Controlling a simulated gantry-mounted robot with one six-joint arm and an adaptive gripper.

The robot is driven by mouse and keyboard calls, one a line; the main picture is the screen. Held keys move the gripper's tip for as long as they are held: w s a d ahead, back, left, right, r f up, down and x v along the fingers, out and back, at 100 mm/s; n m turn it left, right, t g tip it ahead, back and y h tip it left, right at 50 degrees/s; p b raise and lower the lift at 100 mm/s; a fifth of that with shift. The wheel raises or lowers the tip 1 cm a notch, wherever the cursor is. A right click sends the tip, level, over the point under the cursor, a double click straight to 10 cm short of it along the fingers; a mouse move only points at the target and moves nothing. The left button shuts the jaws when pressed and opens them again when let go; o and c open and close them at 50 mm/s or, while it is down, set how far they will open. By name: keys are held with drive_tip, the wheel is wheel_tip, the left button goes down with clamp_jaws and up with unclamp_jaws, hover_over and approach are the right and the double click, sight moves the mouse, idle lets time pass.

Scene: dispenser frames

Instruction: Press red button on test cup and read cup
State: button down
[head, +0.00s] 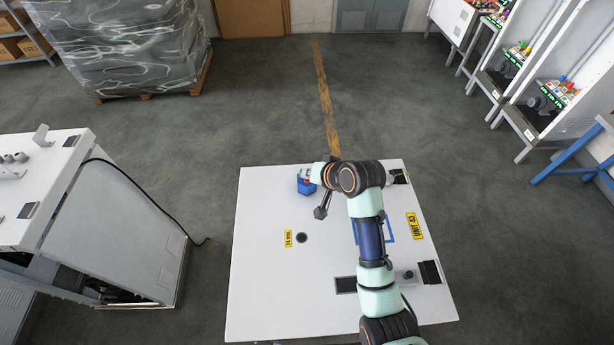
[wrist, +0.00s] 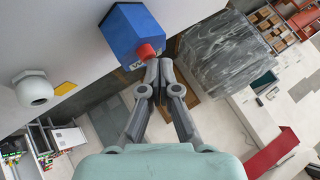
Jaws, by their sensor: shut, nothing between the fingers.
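A blue box-shaped unit with a red button (wrist: 146,52) on it, which I take for the test cup (wrist: 135,30), is at the top middle of the wrist view. In the head view the blue unit (head: 306,187) is at the back left of the white table, beside my wrist. My gripper (wrist: 158,66) is shut and empty. Its fingertips are right at the red button's lower edge; I cannot tell whether they touch it. A white patch with dark marks below the button is partly hidden by a finger, and I cannot read it.
The white table (head: 262,265) carries a yellow label (head: 288,239), a dark round hole (head: 302,238) and a blue outlined square partly behind my arm. A dark slot (head: 345,285) is near the front. Its left half is mostly clear. A white bench (head: 120,235) stands to the left.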

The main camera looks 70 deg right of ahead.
drive_tip(key=shift+r+p, duration=0.75)
drive_tip(key=shift+r, duration=0.1)
wheel_tip(320, 180, up, 5)
drive_tip(key=p, duration=0.4)
drive_tip(key=shift+p, duration=0.35)
idle(0.3)
drive_tip(key=w+a+r+n+t+y, duration=0.1)
drive_tip(key=w+a+r+n, duration=0.15)
drive_tip(key=a, duration=0.55)
drive_tip(key=w+a+r+n, duration=0.1)
drive_tip(key=w+a+n, duration=0.25)
drive_tip(key=a, duration=0.55)
drive_tip(key=w+a+r+n+t+y, duration=0.15)
drive_tip(key=w+a, duration=0.25)
drive_tip(key=a, duration=0.4)
drive_tip(key=s+a+r+n+t+y, duration=0.1)
drive_tip(key=s+a+r+n, duration=0.1)
drive_tip(key=a, duration=0.7)
drive_tip(key=s+a+r+n+t, duration=0.1)
drive_tip(key=a+r+n, duration=0.3)
drive_tip(key=a, duration=0.6)
drive_tip(key=shift+s+a+r+n+y, duration=0.25)
drive_tip(key=shift+s+r+n+y, duration=0.15)
drive_tip(key=shift+s, duration=0.5)
